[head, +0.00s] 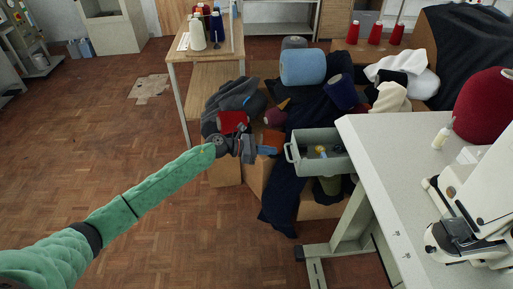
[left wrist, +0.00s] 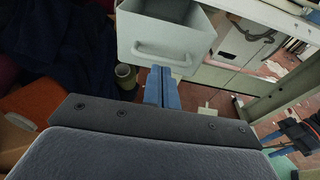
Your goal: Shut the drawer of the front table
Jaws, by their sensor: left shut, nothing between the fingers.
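The drawer (head: 322,162) of the front table (head: 372,150) is a grey-green box. It stands pulled out from the table's left side, with small coloured items inside. Its bar handle (head: 289,153) faces left, towards my left gripper (head: 268,151). That gripper is shut and empty, its blue fingertips just short of the drawer front. In the left wrist view the drawer front (left wrist: 150,62) is at the top, and the blue fingers (left wrist: 162,88) overlap its lower edge; I cannot tell whether they touch. My right gripper (left wrist: 276,144) shows at the lower right there, its blue fingers apart.
Dark fabric (head: 283,195), boxes and yarn cones, including a light blue one (head: 303,67), crowd behind and beside the drawer. The wooden floor (head: 110,130) at the left is mostly clear.

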